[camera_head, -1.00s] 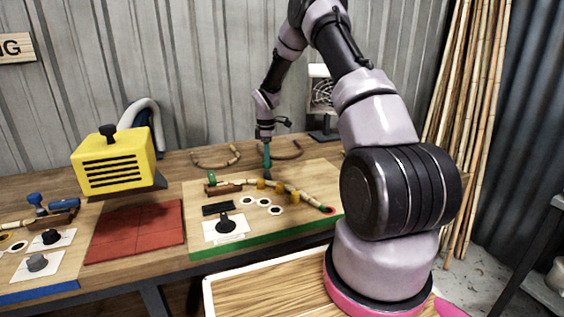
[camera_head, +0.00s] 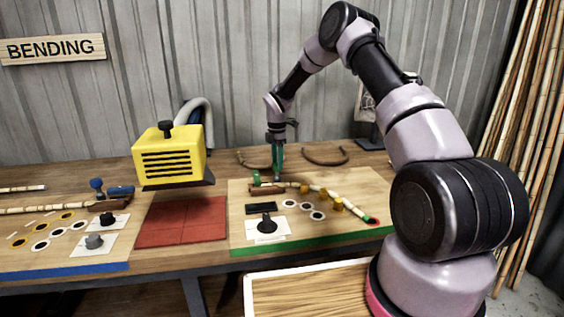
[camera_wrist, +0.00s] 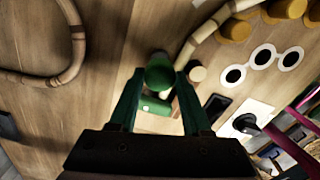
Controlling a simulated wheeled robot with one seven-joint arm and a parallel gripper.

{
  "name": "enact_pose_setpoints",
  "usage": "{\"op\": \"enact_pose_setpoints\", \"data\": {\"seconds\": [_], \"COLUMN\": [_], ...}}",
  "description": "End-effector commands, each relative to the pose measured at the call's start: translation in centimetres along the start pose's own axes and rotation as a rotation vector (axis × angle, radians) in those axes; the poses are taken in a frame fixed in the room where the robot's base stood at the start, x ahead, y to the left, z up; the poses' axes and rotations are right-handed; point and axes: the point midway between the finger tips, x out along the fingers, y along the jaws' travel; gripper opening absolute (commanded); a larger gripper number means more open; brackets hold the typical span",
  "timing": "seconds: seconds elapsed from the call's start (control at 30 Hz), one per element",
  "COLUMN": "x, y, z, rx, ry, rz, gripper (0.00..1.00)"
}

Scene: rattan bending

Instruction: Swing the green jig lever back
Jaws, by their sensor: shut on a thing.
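My gripper (camera_head: 277,176) reaches down to the back left part of the green-edged jig board (camera_head: 350,235). In the wrist view, its green fingers (camera_wrist: 158,92) are shut on the green lever's round knob (camera_wrist: 158,73). The lever's shaft and pivot are mostly hidden below the knob. A second green piece (camera_wrist: 155,105) shows between the fingers, lower down; the head view shows a green piece (camera_head: 256,179) just left of my gripper. A pale rattan pole (camera_head: 350,208) curves along amber pegs (camera_head: 338,204) to a red-ringed spot (camera_head: 373,221).
A yellow vented box (camera_head: 168,158) stands over a red mat (camera_head: 187,222) on the left. Bent brown rattan pieces (camera_head: 325,161) lie behind the board. A black knob (camera_head: 267,222) on a white card stands at the board's front. A blue-edged board (camera_head: 60,262) lies far left.

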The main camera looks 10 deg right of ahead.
Motion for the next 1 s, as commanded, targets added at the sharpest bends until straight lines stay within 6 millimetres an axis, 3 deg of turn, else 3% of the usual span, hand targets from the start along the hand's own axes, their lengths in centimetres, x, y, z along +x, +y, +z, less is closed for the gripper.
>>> {"op": "enact_pose_setpoints", "data": {"seconds": [0.4, 0.43, 0.5, 0.83, 1.0], "x": [-0.2, -0.2, -0.2, -0.2, -1.9], "y": [0.3, 0.3, 0.3, 0.1, 0.2], "z": [-0.6, -0.6, -0.6, -0.4, -0.3], "rx": [-0.017, -0.017, -0.017, -0.013, -0.012], "ry": [0.002, 0.003, 0.003, 0.001, 0.001], "rz": [0.007, 0.007, 0.006, 0.003, 0.004], "gripper": [0.0, 0.52, 0.78, 0.78, 0.78]}}
